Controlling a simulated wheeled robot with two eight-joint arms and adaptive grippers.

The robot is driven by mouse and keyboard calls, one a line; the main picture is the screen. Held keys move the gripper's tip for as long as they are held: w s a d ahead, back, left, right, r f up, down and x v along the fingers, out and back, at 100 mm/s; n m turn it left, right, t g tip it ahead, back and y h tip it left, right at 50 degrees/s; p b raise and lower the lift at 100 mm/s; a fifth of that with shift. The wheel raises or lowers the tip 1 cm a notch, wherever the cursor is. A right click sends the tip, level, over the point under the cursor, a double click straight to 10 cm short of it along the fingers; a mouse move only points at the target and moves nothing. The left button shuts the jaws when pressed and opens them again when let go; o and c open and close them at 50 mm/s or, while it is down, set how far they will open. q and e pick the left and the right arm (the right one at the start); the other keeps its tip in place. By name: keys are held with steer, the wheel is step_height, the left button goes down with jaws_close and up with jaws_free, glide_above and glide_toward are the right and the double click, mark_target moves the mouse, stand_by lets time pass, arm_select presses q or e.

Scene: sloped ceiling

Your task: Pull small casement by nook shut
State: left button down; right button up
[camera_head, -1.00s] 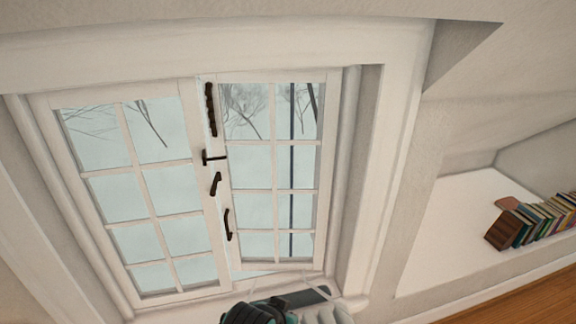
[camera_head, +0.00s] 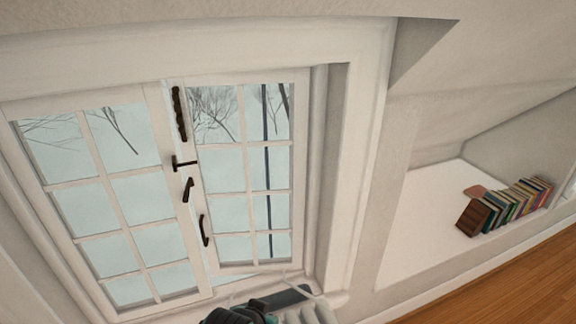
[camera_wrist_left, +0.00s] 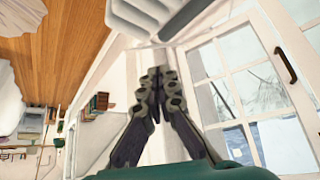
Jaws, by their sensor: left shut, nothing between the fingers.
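The right-hand casement (camera_head: 199,170), the one nearer the book nook, is a white framed window with several panes. It looks slightly ajar, with a pale gap under its bottom edge in the head view. It carries a dark curved handle (camera_head: 204,231). In the wrist view a casement frame (camera_wrist_left: 271,40) with a dark handle (camera_wrist_left: 286,65) stands at the right, apart from my fingers. My left gripper (camera_wrist_left: 158,78) is shut and empty. In the head view only dark parts of my left arm show at the bottom edge, below the window. My right gripper is not in view.
The left casement (camera_head: 161,215) stands beside it, with dark latch hardware (camera_head: 184,162) between them. A white ribbed radiator (camera_head: 312,313) is below the sill; it also shows in the wrist view (camera_wrist_left: 157,14). Books (camera_head: 505,207) stand in the nook at the right. Wooden floor (camera_head: 500,285) lies below.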

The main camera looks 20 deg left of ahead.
arm_select(q)
steer(key=c, duration=1.9)
jaws_free()
steer(key=shift+o, duration=0.2)
steer(key=n+g+y+b, duration=0.3)
steer(key=n+g+y, duration=0.85)
steer(key=n, duration=0.85)
glide_above(208, 232)
steer(key=s+d, duration=0.2)
steer(key=d, duration=0.9)
step_height(208, 232, down, 7)
steer(key=t+y, duration=0.1)
steer(key=shift+n+y, duration=0.25)
steer(key=shift+n, duration=0.15)
steer(key=b+x, duration=0.1)
steer(key=x, duration=0.3)
steer(key=b+x, duration=0.1)
steer(key=x, duration=0.3)
steer(key=shift+w+a+f, duration=0.15)
steer(key=shift+a, duration=0.2)
